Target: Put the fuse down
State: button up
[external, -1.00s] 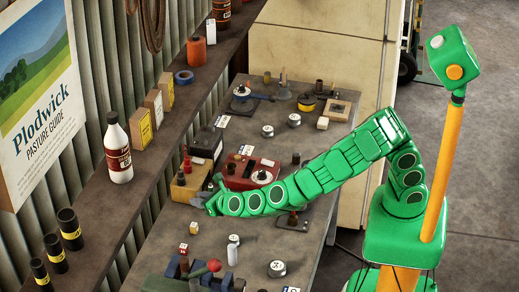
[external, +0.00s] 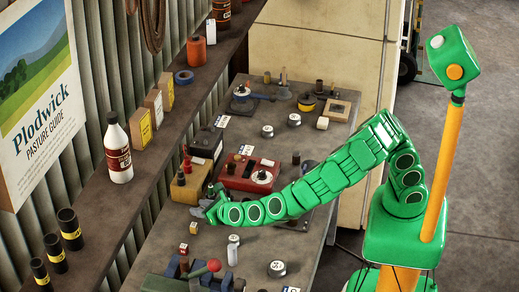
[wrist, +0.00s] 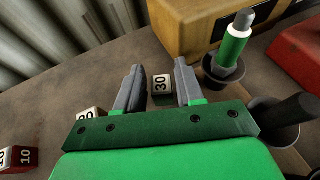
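The fuse, which looks like a green-and-white cylinder with grey ends (wrist: 236,45), stands upright in a dark round cup in the wrist view, right of my gripper (wrist: 160,68). It touches neither finger. My gripper is open, and its two grey fingers are apart. A small white cube marked 30 (wrist: 162,84) shows beyond the gap between them, and I see nothing held. In the external view my gripper (external: 203,208) is low over the bench, in front of the wooden box (external: 190,182). A small green piece (external: 211,191), probably the fuse, shows just behind it.
A second dark cup with a black post (wrist: 288,112) is close on the right. Cubes marked 20 (wrist: 90,113) and 10 (wrist: 18,158) are on the left. A red box (external: 248,174) stands behind the arm. A vice with a red knob (external: 213,265) is nearer the camera.

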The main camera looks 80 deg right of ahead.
jog(key=shift+r, duration=0.15)
jog(key=shift+v, duration=5.95)
